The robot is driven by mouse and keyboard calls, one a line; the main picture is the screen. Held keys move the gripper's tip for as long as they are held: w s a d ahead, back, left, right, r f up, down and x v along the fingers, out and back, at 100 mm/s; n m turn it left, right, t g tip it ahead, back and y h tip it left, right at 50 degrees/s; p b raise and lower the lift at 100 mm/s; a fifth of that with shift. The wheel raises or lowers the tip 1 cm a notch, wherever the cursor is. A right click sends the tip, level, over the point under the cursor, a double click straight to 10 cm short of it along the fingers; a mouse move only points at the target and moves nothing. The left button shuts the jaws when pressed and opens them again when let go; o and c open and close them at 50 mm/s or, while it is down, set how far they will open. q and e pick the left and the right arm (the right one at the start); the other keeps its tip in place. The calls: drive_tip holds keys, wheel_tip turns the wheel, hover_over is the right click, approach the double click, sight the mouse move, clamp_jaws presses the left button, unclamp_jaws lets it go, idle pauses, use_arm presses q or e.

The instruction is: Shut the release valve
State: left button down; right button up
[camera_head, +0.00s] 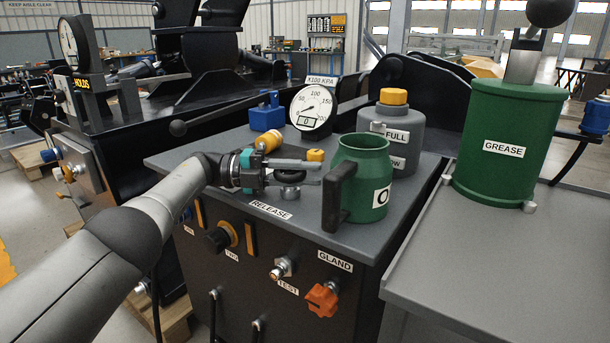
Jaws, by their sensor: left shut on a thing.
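The release valve (290,177) has a small dark round knob and stands on the grey bench top, behind the RELEASE label (270,210). My left gripper (308,173) reaches in from the left, low over the bench, its fingers pointing right. It is shut on the valve's knob, which the fingers partly hide. How far the valve is turned cannot be told. The round gauge (312,107), marked x100 KPA, stands behind the gripper, its small display seeming to read 0. My right gripper is out of view.
A green can (366,165) with a black handle stands close to the right of my fingertips. Behind it is a grey bottle (404,130) with a yellow cap. An orange GLAND knob (322,299) juts from the front panel. A green GREASE drum (507,140) is at the right.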

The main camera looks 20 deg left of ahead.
use_arm(q)
drive_tip(key=shift+d+r, duration=0.15)
idle(0.3)
drive_tip(key=c, duration=1)
unclamp_jaws()
drive_tip(key=shift+w, duration=0.1)
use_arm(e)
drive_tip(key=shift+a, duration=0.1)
